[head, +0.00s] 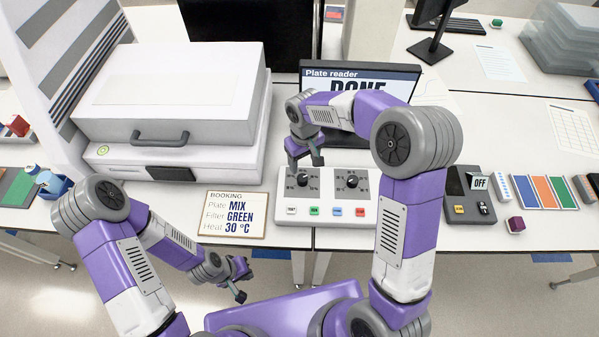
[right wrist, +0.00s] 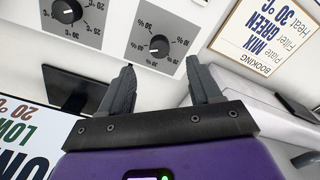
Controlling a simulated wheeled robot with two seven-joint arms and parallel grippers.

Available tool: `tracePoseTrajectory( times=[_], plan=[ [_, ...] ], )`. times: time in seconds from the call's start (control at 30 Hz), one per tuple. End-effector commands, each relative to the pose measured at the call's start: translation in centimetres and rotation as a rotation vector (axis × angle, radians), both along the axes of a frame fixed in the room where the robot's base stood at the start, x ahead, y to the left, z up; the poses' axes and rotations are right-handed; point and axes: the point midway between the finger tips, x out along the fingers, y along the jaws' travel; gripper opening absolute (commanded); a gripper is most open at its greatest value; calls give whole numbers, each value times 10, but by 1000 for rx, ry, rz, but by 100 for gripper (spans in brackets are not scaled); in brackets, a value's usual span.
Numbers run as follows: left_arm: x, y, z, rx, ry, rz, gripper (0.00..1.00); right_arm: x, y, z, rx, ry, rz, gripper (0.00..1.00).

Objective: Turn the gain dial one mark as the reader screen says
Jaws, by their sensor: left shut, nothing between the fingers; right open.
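The left dial (head: 303,180) on the white control panel (head: 327,217) is a black knob on a grey plate. In the right wrist view this dial (right wrist: 158,45) has % labels; its setting is too small to read surely. My right gripper (head: 305,163) is open above and just behind it; in the right wrist view the fingers (right wrist: 160,65) point towards the knob with nothing between them. The plate reader screen (head: 325,73) says DONE, partly hidden by my right arm; the right wrist view shows LOW and 20 upside down (right wrist: 22,120). My left gripper (head: 239,283) is shut and empty before the table.
A second dial (head: 352,181) with °C labels sits to the right. Several coloured buttons line the panel's front. A booking card (head: 231,214) reads MIX, GREEN, 30 °C. A large white machine (head: 170,100) stands left, a dark box with an OFF sign (head: 480,182) right.

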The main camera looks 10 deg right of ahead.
Motion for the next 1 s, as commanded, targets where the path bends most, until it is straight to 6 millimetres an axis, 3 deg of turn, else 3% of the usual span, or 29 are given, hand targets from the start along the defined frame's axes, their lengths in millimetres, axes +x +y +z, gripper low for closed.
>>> tracePoseTrajectory(
  times=[0.03,0.2,0.37,0.7,1.0],
  plan=[
    [0,0,-14,0,0,0,0,0,0,-14,0,0,0,63],
    [0,0,-28,0,-1,0,0,0,0,-29,1,0,0,63],
    [1,0,-29,0,-1,0,0,-1,0,-41,1,3,1,63],
    [1,0,-28,0,-1,0,0,-1,0,-92,1,3,0,63],
    [1,0,-28,0,-1,0,0,0,0,-105,1,0,1,63]
  ],
)
